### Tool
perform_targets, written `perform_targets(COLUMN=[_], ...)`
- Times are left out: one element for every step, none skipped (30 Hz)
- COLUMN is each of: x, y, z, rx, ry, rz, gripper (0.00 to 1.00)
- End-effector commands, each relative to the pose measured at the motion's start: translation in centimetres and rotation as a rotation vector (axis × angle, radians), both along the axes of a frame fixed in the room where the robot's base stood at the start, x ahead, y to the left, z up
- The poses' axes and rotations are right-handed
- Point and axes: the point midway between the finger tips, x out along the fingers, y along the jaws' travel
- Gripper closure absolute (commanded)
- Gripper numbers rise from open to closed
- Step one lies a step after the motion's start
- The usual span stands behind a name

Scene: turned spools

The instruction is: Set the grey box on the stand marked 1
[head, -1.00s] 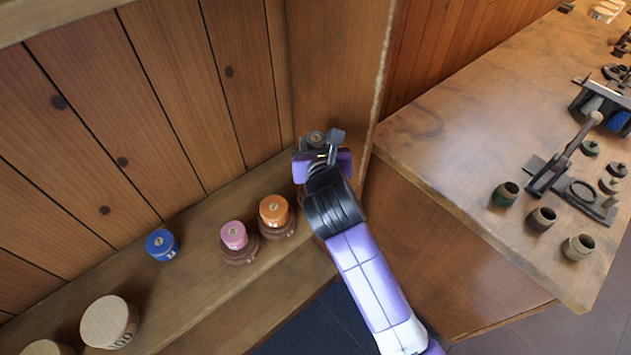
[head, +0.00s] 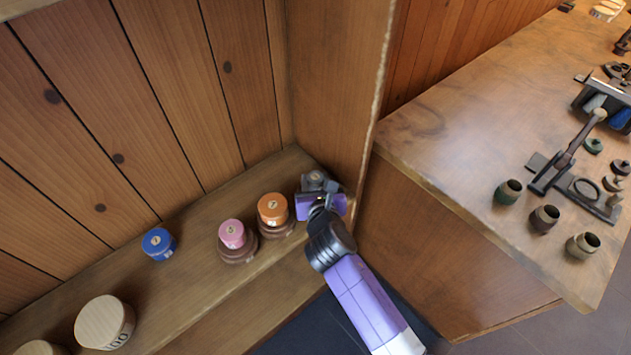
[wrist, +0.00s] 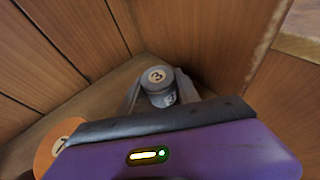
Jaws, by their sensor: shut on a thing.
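The grey box (head: 314,178) is a small round tub with a pale lid disc marked 3. In the wrist view the grey box (wrist: 158,77) sits between the two fingers of my gripper (wrist: 161,91), which is shut on it. In the head view my gripper (head: 318,184) is at the right end of the shelf, near the corner, just right of the orange box. Whether a stand is under the grey box is hidden. Brown round stands show under the pink box (head: 232,233) and the orange box (head: 272,209). I cannot read a 1 on any stand.
A blue box (head: 159,244) stands on the wooden shelf (head: 195,240) to the left, and a larger wooden tub (head: 105,322) at the lower left. Plank wall and a side panel close in the corner. A workbench (head: 440,150) with small pots is at right.

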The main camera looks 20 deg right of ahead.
Motion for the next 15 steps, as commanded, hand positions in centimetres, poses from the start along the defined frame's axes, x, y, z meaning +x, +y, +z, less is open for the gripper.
perform_targets(x=[0.03,0.03,0.03,0.03,0.03,0.02,0.03,0.03,0.03,0.02,0.02,0.03,0.03,0.03,0.03], y=[0.01,0.00,0.00,-0.01,-0.01,-0.02,-0.02,-0.02,-0.03,-0.04,-0.04,-0.04,-0.04,-0.04,-0.04], z=[0.06,0.10,0.11,0.11,0.11,0.09,0.03,-0.06,-0.18,-0.26,-0.23,-0.20,-0.20,-0.20,-0.20], rx=[0.000,0.000,0.001,0.001,0.001,0.001,0.001,0.001,0.001,0.000,0.001,0.000,0.000,0.000,0.000], ry=[-0.002,-0.002,-0.001,-0.001,-0.001,-0.001,-0.001,-0.001,-0.001,-0.001,-0.001,-0.001,-0.001,-0.001,-0.001], rz=[0.000,0.000,0.000,0.000,0.000,0.000,0.000,0.000,0.000,-0.001,0.000,-0.001,-0.001,-0.001,-0.001], gripper=[1.00,1.00,1.00,1.00,1.00,1.00,1.00,1.00,1.00,1.00,0.58,0.50,0.44,0.40,0.40])
